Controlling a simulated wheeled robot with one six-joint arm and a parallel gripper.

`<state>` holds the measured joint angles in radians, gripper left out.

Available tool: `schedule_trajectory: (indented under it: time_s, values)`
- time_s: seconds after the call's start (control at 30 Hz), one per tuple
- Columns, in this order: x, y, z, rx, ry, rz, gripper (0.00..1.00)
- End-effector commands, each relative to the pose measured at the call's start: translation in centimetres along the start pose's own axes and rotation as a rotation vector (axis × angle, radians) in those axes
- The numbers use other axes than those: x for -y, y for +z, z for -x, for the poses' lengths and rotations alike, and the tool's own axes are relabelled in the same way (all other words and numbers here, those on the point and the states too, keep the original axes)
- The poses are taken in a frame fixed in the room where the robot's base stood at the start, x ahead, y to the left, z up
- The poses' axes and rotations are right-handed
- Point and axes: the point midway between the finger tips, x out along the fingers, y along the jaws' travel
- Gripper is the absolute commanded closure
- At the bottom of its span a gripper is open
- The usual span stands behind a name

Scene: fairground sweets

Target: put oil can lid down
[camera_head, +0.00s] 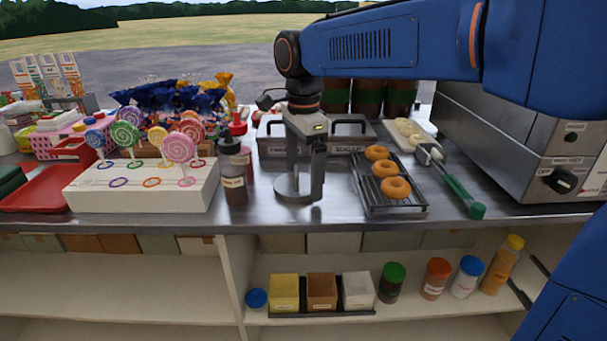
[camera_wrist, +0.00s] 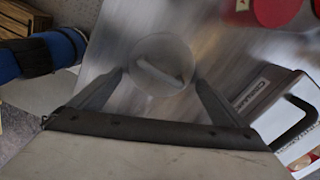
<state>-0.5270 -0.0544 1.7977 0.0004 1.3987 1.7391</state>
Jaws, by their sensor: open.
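The oil can lid (camera_head: 291,194), a round grey disc, lies flat on the steel counter, below my gripper (camera_head: 306,184). In the wrist view the lid (camera_wrist: 158,66) shows as a pale disc with a bar across its top. My gripper (camera_wrist: 160,80) is open there, with one finger on either side of the lid's near edge. Whether either finger touches the rim cannot be told. Part of the lid is hidden behind my gripper in the head view.
A dark sauce bottle (camera_head: 235,182) stands close left of my gripper. A rack of doughnuts (camera_head: 388,208) is to the right, and a lidded steel container (camera_head: 350,132) stands behind. A white lollipop stand (camera_head: 130,194) is farther left. The counter's front edge is near.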

Motion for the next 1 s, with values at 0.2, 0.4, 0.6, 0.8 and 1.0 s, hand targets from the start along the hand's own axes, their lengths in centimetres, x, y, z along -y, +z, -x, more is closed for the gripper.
schedule_trajectory:
  time_s: [0.2,0.4,0.6,0.8,1.0]
  values:
    - [0.1,0.0,3.5,0.001,-0.003,0.000,0.04]
    - [0.1,0.0,7.4,0.001,-0.003,0.000,0.04]
    - [0.0,0.0,10.2,0.000,-0.002,0.000,0.04]
    - [0.0,0.0,11.5,0.000,-0.001,0.000,0.04]
    - [0.0,0.0,11.6,0.000,0.000,0.000,0.04]
